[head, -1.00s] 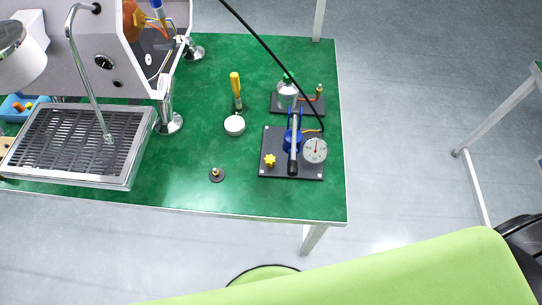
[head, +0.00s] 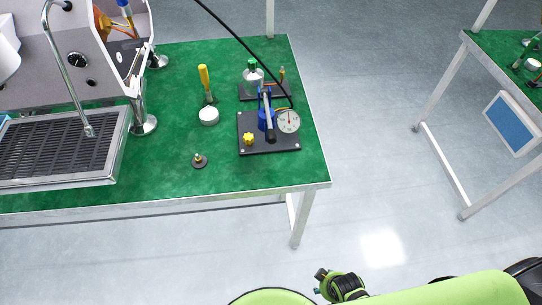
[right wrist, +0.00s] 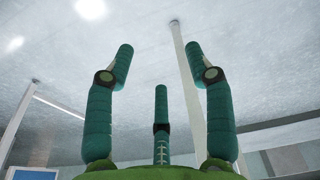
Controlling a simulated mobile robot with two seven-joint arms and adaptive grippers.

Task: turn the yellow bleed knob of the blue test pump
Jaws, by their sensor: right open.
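The blue test pump (head: 263,120) stands on a dark base plate (head: 285,145) near the right end of the green table. Its yellow bleed knob (head: 248,139) is on the front left of that plate, uncovered. A white round gauge (head: 289,121) is at the right, and a lever with a dark grip (head: 270,135) crosses the pump. My right gripper (right wrist: 160,62) shows three teal fingers spread open with nothing between them. In the head view my right arm's dark end is low, in front of the table and well away from the knob. My left gripper is not in view.
The espresso machine's drip tray (head: 60,150) is farther left.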

